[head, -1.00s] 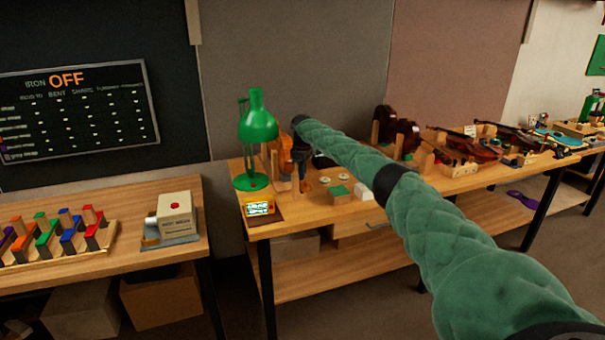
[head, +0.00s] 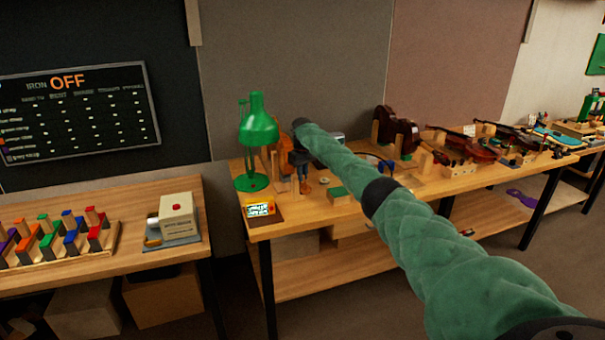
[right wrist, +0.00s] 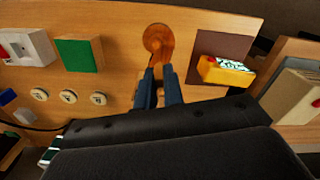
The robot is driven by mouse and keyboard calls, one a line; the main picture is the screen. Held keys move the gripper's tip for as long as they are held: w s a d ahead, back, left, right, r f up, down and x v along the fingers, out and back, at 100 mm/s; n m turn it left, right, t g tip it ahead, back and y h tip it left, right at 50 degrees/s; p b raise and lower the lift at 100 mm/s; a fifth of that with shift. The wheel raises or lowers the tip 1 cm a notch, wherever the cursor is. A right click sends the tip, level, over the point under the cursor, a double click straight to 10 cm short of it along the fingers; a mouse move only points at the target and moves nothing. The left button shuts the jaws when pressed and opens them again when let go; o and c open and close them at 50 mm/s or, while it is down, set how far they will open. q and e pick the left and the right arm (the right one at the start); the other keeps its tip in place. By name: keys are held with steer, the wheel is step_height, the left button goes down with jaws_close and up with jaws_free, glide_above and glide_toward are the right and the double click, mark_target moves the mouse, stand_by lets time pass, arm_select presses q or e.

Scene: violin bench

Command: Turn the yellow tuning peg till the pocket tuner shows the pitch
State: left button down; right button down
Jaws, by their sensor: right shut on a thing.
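The pocket tuner (head: 260,209) is a small yellow box with a lit screen on a brown mat at the bench's left front corner; its reading is too small to make out. It also shows in the right wrist view (right wrist: 228,72). My right gripper (right wrist: 159,72) points down with its blue fingers close together at a brown wooden violin scroll (right wrist: 157,38). The yellow tuning peg is hidden, apparently between the fingers. In the head view my right gripper (head: 302,176) is beside the green lamp, partly covered by my arm. My left gripper is out of view.
The green lamp (head: 256,122) stands left of my right gripper. A green block (right wrist: 79,53), a white box (right wrist: 30,47) and several pale discs (right wrist: 69,97) lie on the bench. Violins (head: 470,145) lie farther right. A gap separates the left bench (head: 100,200).

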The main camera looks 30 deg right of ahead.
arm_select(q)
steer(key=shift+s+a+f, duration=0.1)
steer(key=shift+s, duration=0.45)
arm_select(e)
steer(key=shift+r+m, duration=0.15)
steer(key=shift+m, duration=0.45)
steer(key=c, duration=1.8)
jaws_free()
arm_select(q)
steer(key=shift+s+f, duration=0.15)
